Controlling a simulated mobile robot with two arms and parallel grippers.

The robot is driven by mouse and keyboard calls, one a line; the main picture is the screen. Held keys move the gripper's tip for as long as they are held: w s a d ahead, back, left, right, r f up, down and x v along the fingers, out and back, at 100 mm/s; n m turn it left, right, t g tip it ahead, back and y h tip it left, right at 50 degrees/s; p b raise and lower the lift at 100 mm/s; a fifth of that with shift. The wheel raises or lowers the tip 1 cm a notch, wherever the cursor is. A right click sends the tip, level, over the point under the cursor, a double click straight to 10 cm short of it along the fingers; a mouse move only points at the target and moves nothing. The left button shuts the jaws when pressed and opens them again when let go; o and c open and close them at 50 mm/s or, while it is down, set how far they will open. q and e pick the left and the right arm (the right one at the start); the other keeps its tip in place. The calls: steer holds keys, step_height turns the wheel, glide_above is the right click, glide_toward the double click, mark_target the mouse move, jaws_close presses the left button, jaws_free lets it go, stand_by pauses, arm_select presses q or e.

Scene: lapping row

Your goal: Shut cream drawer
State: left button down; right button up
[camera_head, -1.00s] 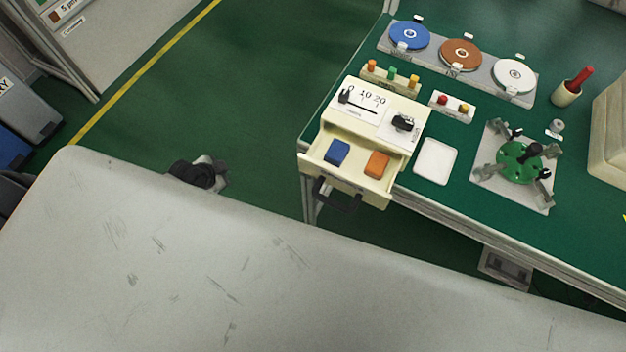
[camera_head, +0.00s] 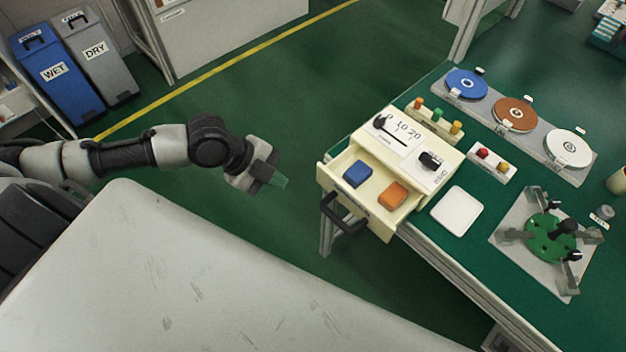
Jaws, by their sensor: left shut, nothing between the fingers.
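The cream drawer (camera_head: 376,216) stands pulled out from the front of the cream box (camera_head: 440,172) on the green-topped bench. A blue block (camera_head: 357,173) and an orange block (camera_head: 392,195) lie inside it. A dark handle (camera_head: 345,217) sticks out from the drawer front. My left gripper (camera_head: 277,182) is shut and empty. It hangs over the floor to the left of the drawer, clear of the handle. My right gripper is not in view.
A large pale surface (camera_head: 200,270) fills the lower left. A white tile (camera_head: 457,211) and a green fixture (camera_head: 549,238) lie on the bench right of the drawer. Blue, brown and white discs sit behind. Green floor lies between my left gripper and the bench.

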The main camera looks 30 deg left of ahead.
mark_target(345, 152)
arm_select(q)
steer(key=w+d+f, duration=0.2)
steer(key=w+f, duration=0.1)
steer(key=w+d+f+p, duration=0.1)
steer(key=w+d+f, duration=0.1)
steer(key=w+d, duration=0.1)
steer(key=shift+d+f, duration=0.15)
steer(key=shift+f, duration=0.25)
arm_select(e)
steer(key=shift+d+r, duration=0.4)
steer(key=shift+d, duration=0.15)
arm_select(q)
steer(key=w+d+b, duration=0.1)
steer(key=w, duration=0.2)
steer(key=w+d+b, duration=0.1)
steer(key=w, duration=0.2)
steer(key=w+d+b, duration=0.1)
steer(key=w, duration=0.3)
steer(key=shift+d, duration=0.3)
steer(key=shift+r, duration=0.1)
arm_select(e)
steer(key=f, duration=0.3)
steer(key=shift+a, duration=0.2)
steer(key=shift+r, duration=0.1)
